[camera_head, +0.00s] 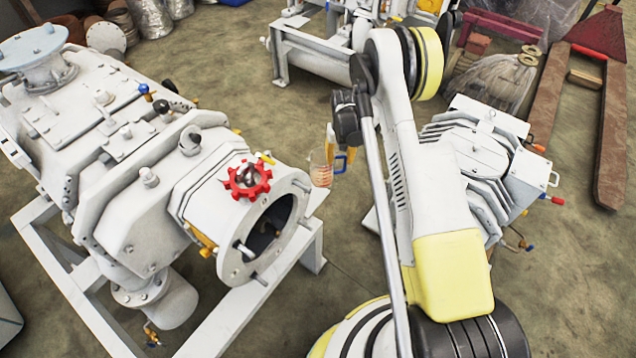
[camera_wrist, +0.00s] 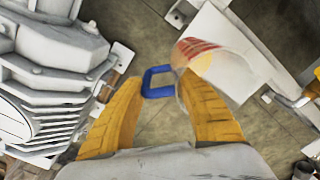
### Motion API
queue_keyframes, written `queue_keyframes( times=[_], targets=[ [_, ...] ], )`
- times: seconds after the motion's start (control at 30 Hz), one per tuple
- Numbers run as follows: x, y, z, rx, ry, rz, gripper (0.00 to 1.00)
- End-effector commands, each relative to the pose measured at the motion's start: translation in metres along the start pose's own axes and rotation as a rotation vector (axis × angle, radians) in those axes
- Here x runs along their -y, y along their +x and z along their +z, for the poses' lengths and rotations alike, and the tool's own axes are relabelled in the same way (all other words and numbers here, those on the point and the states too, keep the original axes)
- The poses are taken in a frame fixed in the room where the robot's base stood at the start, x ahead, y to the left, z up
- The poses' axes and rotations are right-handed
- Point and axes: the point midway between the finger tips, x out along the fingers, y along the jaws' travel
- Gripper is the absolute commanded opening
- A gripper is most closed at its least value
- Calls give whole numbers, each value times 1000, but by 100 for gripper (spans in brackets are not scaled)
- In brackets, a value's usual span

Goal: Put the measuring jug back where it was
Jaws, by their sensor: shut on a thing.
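The measuring jug (camera_head: 321,172) is clear with red markings and has a blue handle. In the wrist view the jug (camera_wrist: 203,58) is tilted in the picture, next to the right finger, with its handle between my yellow fingers. My gripper (camera_head: 339,152) is shut on the jug, just right of the left machine's round flange. The wrist view shows both fingers of the gripper (camera_wrist: 160,86) on either side of the blue handle. A white surface of the machine frame lies behind the jug there. I cannot tell whether the jug touches it.
A large white pump (camera_head: 120,190) with a red star-shaped wheel (camera_head: 247,179) stands on a white frame (camera_head: 232,318) at left. A finned white machine (camera_head: 490,165) stands at right behind my arm. A pallet truck (camera_head: 612,135) is at far right. Open floor (camera_head: 345,235) lies between the machines.

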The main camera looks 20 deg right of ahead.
Motion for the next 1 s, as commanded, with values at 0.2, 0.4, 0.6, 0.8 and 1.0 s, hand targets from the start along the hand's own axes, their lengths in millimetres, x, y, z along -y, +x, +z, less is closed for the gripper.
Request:
queue_keyframes(
  times=[0.2, 0.4, 0.6, 0.8, 1.0],
  targets=[
    [46, 31, 6, 0, -4, 0, 0],
    [61, 38, 8, 0, -1, 0, 0],
    [61, 62, 8, 0, 0, 0, 0],
    [61, 79, 8, 0, 0, 0, 0],
    [61, 77, 8, 0, 0, 0, 0]
  ],
)
